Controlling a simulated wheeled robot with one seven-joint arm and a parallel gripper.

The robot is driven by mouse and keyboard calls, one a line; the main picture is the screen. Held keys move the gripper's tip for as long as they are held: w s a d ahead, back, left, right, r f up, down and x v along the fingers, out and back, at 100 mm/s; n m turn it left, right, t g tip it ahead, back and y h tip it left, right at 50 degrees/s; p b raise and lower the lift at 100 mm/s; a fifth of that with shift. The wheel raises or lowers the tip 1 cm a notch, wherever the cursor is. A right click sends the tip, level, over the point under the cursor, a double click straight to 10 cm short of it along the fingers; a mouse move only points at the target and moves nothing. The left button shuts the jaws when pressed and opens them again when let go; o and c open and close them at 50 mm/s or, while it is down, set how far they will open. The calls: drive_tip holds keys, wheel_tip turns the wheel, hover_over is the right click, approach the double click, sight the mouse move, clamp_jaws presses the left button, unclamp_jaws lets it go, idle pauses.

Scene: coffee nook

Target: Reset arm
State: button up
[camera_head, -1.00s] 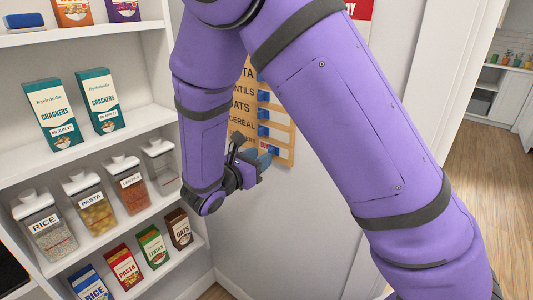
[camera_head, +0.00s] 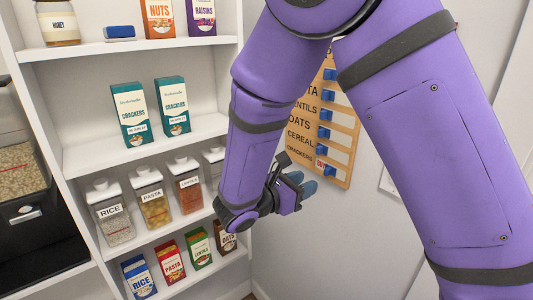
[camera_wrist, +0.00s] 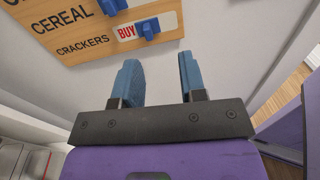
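My gripper (camera_wrist: 160,82) shows in the wrist view with its two blue fingers apart and nothing between them. In the head view my gripper (camera_head: 306,184) is in front of the lower part of the wooden list board (camera_head: 344,151), partly hidden by my purple arm. In the wrist view the board (camera_wrist: 85,45) is beyond the fingertips, with the CEREAL and CRACKERS rows readable. A blue slider (camera_wrist: 147,28) sits beside a red BUY mark in the CRACKERS row. I cannot see the fingers touching the board.
White shelves (camera_head: 100,160) on the left hold two teal cracker boxes (camera_head: 130,112), several labelled jars (camera_head: 113,215) and food packets (camera_head: 140,280). A dark bin (camera_head: 35,215) stands at far left.

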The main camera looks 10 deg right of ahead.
drive_tip(key=s+d+r+m+g+y, duration=0.3)
drive_tip(key=s+d+r+m+g, duration=0.15)
drive_tip(key=d+m, duration=0.2)
drive_tip(key=s+d+r+m+g+y, duration=0.4)
drive_tip(key=s+d+m, duration=0.1)
drive_tip(key=d, duration=0.2)
drive_tip(key=s+r+m+t+y, duration=0.6)
drive_tip(key=s+r+m+y, duration=0.2)
drive_tip(key=s+m, duration=0.3)
drive_tip(key=shift+s+d+r+y, duration=0.25)
drive_tip(key=shift+s+d+y, duration=0.05)
drive_tip(key=shift+s, duration=0.45)
drive_tip(key=shift+d, duration=0.1)
